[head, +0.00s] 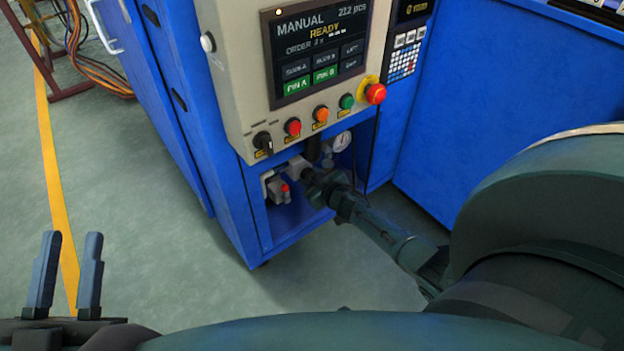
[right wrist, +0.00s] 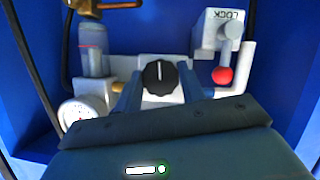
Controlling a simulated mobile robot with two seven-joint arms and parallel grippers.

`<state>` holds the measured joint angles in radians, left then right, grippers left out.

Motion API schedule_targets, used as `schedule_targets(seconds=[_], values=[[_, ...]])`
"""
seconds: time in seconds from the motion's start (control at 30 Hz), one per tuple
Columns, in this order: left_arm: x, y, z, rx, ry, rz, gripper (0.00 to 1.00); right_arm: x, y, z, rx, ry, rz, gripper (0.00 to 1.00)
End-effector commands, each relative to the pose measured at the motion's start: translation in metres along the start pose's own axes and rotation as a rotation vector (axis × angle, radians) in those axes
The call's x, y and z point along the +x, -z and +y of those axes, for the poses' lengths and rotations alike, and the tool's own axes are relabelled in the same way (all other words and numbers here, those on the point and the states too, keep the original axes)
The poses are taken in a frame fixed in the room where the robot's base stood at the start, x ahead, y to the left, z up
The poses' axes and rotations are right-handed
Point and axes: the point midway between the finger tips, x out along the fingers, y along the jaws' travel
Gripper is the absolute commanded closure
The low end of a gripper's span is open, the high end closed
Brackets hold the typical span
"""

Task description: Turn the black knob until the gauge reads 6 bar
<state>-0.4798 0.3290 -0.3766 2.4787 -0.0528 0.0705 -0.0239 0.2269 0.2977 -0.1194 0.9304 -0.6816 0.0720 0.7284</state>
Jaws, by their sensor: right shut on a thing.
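The black knob (right wrist: 160,76), with a pale pointer line on its face, sits in the pale regulator body (right wrist: 165,97) between my right gripper's two fingers in the right wrist view. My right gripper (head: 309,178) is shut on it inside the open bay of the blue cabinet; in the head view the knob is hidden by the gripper. The white round gauge (head: 342,141) is behind and right of my gripper; it also shows in the right wrist view (right wrist: 76,111), partly covered. Its reading is too small to tell. My left gripper (head: 72,243) is open and empty.
A lockout valve with a red tip (head: 285,188) sits beside the regulator, marked LOCK in the right wrist view. The control panel (head: 235,95) above has a black selector (head: 263,142), coloured buttons and a red emergency stop (head: 375,93).

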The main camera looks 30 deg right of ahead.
Motion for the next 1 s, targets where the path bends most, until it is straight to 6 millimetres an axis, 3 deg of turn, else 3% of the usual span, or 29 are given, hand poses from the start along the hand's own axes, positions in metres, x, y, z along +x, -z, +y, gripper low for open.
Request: schedule_targets(seconds=[0.2,0.43,0.47,0.7,1.0], values=[[0.008,0.012,-0.004,0.041,-0.009,0.065,0.72,0.0,0.0,0.0,-0.058,-0.024,0.0,0.83],[0.008,0.012,-0.004,0.047,-0.015,0.066,0.72,0.0,0.0,0.0,-0.059,-0.024,-0.001,0.83],[0.008,0.012,-0.004,0.047,-0.015,0.065,0.72,0.0,0.0,0.0,-0.059,-0.024,-0.001,0.59],[0.006,0.011,-0.004,0.043,-0.014,0.06,0.72,0.0,0.0,0.0,-0.058,-0.024,-0.001,0.39],[0.007,0.013,-0.004,0.037,-0.01,0.057,0.72,-0.003,0.001,0.0,-0.057,-0.023,-0.001,0.39]])
